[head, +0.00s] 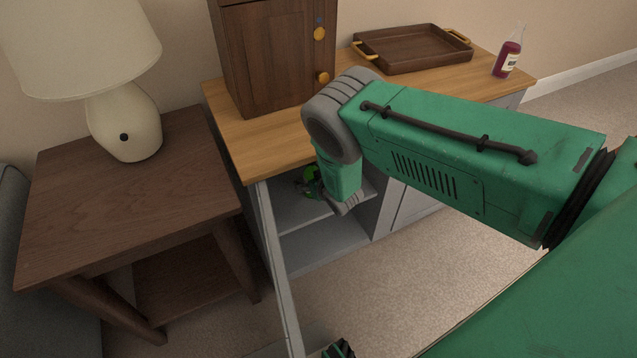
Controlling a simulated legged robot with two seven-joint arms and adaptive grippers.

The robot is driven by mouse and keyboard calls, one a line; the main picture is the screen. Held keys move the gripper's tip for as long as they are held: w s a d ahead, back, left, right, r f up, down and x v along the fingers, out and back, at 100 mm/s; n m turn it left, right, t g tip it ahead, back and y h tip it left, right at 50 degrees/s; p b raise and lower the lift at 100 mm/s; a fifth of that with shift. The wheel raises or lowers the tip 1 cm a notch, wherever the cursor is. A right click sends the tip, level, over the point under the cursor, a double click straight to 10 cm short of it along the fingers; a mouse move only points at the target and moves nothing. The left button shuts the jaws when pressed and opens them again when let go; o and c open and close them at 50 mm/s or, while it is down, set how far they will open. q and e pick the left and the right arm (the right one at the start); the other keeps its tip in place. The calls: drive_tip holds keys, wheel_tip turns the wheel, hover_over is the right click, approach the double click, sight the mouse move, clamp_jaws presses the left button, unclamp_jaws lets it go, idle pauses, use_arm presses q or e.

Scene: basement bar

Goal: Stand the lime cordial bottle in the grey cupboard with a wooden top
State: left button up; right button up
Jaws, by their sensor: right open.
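The grey cupboard with a wooden top (273,132) stands in the middle, its left compartment open with a shelf (299,217) inside. Its grey door (279,262) is swung out, seen nearly edge-on. My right arm bends down in front of the opening, and my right gripper (304,184) is inside above the shelf, open and mostly hidden by the wrist. A small bright green shape (312,174), apparently the lime cordial bottle, shows at the gripper; whether it stands on the shelf is hidden. A dark tip of my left gripper (339,349) shows at the bottom edge.
On the wooden top are a dark wooden cabinet (262,62) with brass knobs, a brown tray (414,50) and a red bottle (507,58). A wooden side table (75,200) with a cream lamp (122,120) stands close left of the open door. Carpet lies in front.

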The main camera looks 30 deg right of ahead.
drive_tip(key=s+a+r+g+p, duration=0.1)
drive_tip(key=s+r+g, duration=0.2)
drive_tip(key=s, duration=1.1)
drive_tip(key=s+a+r+g+p, duration=0.1)
drive_tip(key=s+r+g, duration=0.3)
drive_tip(key=s, duration=1)
drive_tip(key=s+a+r+n+g+p, duration=0.1)
drive_tip(key=s+r+g+p, duration=0.2)
drive_tip(key=s, duration=1.1)
wheel_tip(320, 180, up, 4)
drive_tip(key=shift+s+a+f, duration=0.1)
drive_tip(key=shift+s+a, duration=0.05)
drive_tip(key=shift+a, duration=0.2)
